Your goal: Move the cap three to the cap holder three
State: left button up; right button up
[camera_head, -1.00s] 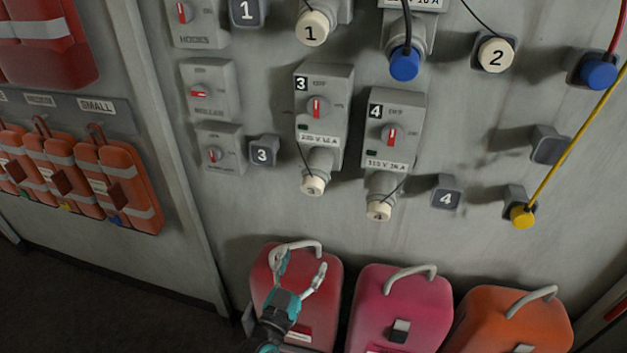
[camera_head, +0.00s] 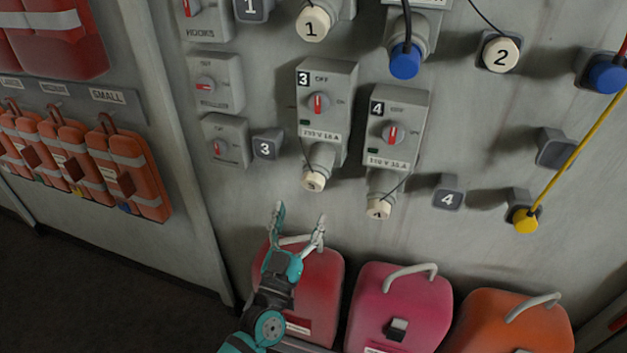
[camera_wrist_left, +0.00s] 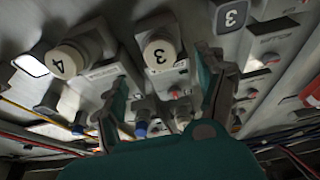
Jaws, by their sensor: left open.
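Cap three (camera_head: 313,181) is a cream cap on the socket under the grey switch box marked 3, tied by a thin dark cord. It also shows in the left wrist view (camera_wrist_left: 160,54), its 3 upside down, between the fingers in the picture and beyond them. Cap holder three (camera_head: 266,145) is a small dark block marked 3 on the wall, left of the cap, with nothing on it. It also shows in the left wrist view (camera_wrist_left: 231,16). My left gripper (camera_head: 300,222) is open and empty, below the cap and apart from it. My right gripper is not in view.
Cap four (camera_head: 378,208) sits under switch box 4, with holder four (camera_head: 448,194) to its right. Red (camera_head: 322,290), pink (camera_head: 402,310) and orange (camera_head: 515,325) cases stand below. A yellow cable plug (camera_head: 525,221) is at the right.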

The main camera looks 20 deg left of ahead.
aim_at(312, 187)
pick_arm(q)
jog(key=shift+p+x, duration=0.35)
jog(key=shift+x, duration=3.6)
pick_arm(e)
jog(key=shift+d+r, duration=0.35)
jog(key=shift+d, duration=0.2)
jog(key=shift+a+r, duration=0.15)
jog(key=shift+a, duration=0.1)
pick_arm(q)
jog(key=shift+p, duration=0.35)
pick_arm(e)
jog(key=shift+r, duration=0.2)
pick_arm(q)
grip_shut()
jog(key=shift+s+f, duration=0.25)
jog(key=shift+f, duration=0.05)
jog(key=shift+s+a, duration=0.1)
jog(key=shift+s, duration=0.6)
jog(key=shift+v, duration=2.05)
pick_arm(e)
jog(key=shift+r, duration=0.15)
